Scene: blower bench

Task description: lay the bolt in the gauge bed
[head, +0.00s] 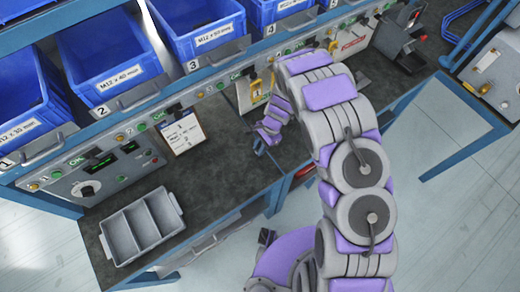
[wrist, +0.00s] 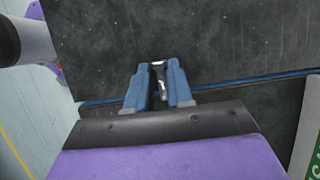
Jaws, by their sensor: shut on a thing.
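My gripper (head: 260,148) is low over the dark bench top, left of my arm in the head view. In the wrist view its two blue fingers (wrist: 158,82) are shut on a small metallic bolt (wrist: 158,72). The bolt's bright end shows between the fingertips; the rest is hidden by them. The bolt cannot be made out in the head view. A dark grey fixture (head: 402,47) stands at the far right of the bench, well away from my gripper. I cannot tell for certain whether it is the gauge bed.
A grey divided tray (head: 142,228) sits at the bench's front left. A paper card (head: 183,134) stands on the bench left of my gripper. A yellow-marked item (head: 257,90) is just behind it. Blue bins (head: 108,60) line the back. The bench top (head: 232,185) nearby is clear.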

